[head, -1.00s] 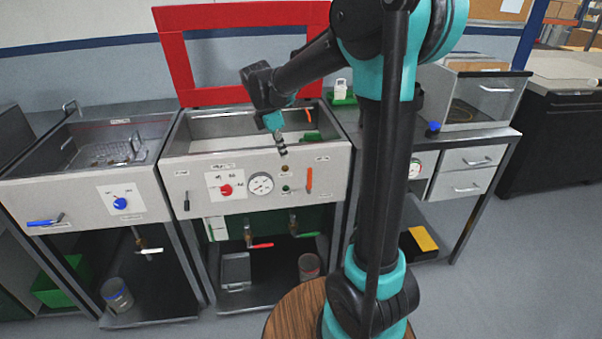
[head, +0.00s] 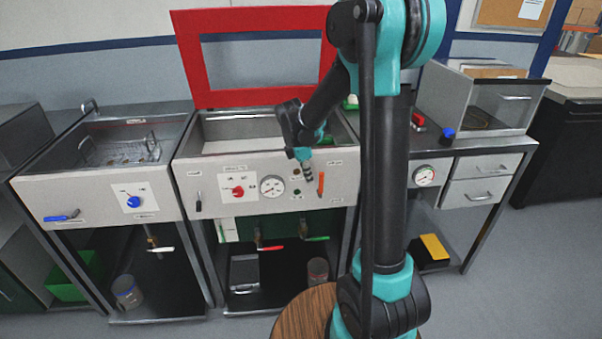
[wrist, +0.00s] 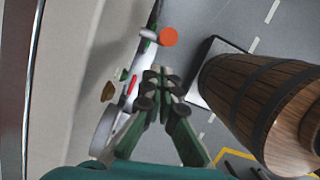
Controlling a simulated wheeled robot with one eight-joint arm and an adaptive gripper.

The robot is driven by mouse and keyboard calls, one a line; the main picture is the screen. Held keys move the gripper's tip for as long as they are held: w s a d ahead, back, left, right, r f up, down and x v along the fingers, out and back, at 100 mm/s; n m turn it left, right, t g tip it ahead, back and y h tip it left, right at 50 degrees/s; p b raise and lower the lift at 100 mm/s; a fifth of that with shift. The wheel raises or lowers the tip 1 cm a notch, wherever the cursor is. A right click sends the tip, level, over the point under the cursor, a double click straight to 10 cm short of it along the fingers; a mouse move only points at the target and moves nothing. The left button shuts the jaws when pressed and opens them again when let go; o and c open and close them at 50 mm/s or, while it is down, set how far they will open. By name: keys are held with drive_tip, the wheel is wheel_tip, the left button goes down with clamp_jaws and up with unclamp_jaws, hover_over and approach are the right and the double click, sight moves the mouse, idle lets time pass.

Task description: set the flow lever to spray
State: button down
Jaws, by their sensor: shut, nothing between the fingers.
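The middle sink's front panel (head: 260,208) carries an orange lever (head: 321,184) on its right side, hanging about upright. A black lever (head: 198,202) is at the panel's left end. The labels are too small to read, so I cannot tell by text which is the flow lever. My gripper (head: 308,174) is shut and empty, pointing down in front of the panel, just left of the orange lever; contact cannot be told. In the wrist view the shut fingertips (wrist: 158,76) are below an orange round end (wrist: 168,37), probably the orange lever's.
A gauge (head: 271,186) and red knob (head: 238,191) are left of my gripper. Red-handled (head: 270,248) and green-handled (head: 316,238) valves are under the panel. A red frame (head: 250,98) stands behind the sink. The left sink has a blue lever (head: 62,216). Floor is open at right.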

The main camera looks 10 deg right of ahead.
drive_tip(key=shift+w+d, duration=0.2)
drive_tip(key=shift+d, duration=0.7)
drive_tip(key=shift+d, duration=0.1)
drive_tip(key=shift+d+r+y, duration=0.1)
drive_tip(key=shift+d+y, duration=0.1)
drive_tip(key=shift+y, duration=0.1)
